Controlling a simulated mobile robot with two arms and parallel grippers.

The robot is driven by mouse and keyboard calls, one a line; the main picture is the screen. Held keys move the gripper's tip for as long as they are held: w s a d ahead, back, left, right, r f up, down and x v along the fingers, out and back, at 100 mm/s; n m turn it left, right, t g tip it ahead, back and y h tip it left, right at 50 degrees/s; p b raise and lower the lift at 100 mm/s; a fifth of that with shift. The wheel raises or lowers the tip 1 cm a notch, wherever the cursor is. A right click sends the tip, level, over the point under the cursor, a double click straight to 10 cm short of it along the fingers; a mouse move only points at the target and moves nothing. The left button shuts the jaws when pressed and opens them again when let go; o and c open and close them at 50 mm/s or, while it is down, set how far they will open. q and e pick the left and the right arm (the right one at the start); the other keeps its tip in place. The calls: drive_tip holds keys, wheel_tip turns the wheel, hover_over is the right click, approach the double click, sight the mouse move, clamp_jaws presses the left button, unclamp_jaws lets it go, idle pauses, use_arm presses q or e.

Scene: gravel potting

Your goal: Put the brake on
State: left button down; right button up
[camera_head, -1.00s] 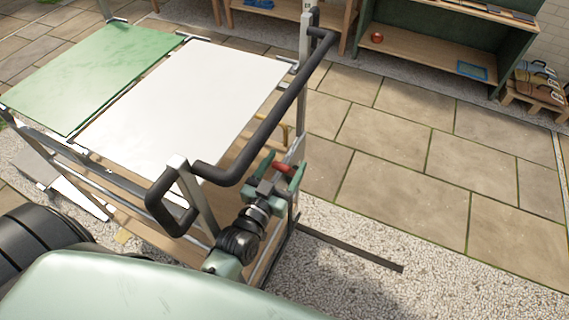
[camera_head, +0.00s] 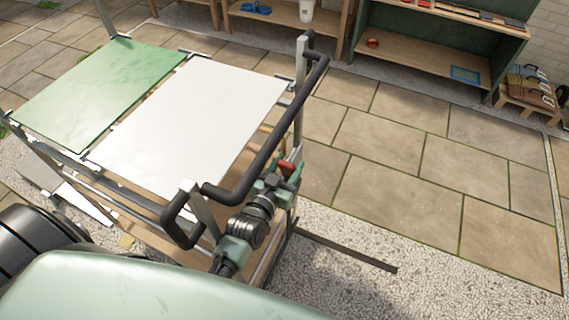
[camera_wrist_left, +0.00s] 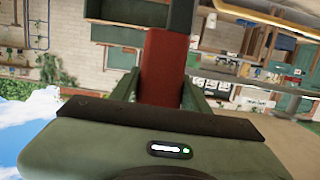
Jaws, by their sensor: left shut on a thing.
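The cart has a black push handle (camera_head: 267,150) along its near right side. A red brake lever (camera_head: 287,166) sits on the cart frame below the handle, by the right upright. My left gripper (camera_head: 284,175) reaches up to it, and its jaws are shut on the lever. In the left wrist view the red lever (camera_wrist_left: 165,62) stands between the two green fingers, and its lower end is hidden behind the gripper body. The lever's pivot is not clear in either view. My right gripper is not in view.
The cart carries a white panel (camera_head: 190,115) and a green panel (camera_head: 98,90) on top. A dark flat bar (camera_head: 350,250) extends right over the gravel. Paving to the right is clear. A green shelf unit (camera_head: 440,45) and a wooden step with bags (camera_head: 530,92) stand behind.

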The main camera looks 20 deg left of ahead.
use_arm(q)
drive_tip(key=w+r+g+p, duration=0.1)
drive_tip(key=w+g+p, duration=0.3)
drive_tip(key=w+p, duration=0.3)
drive_tip(key=shift+w, duration=0.3)
drive_tip(key=shift+d, duration=0.1)
drive_tip(key=c, duration=0.7)
unclamp_jaws()
drive_tip(key=shift+s+r, duration=0.1)
drive_tip(key=shift+r, duration=0.05)
drive_tip(key=shift+v, duration=3.75)
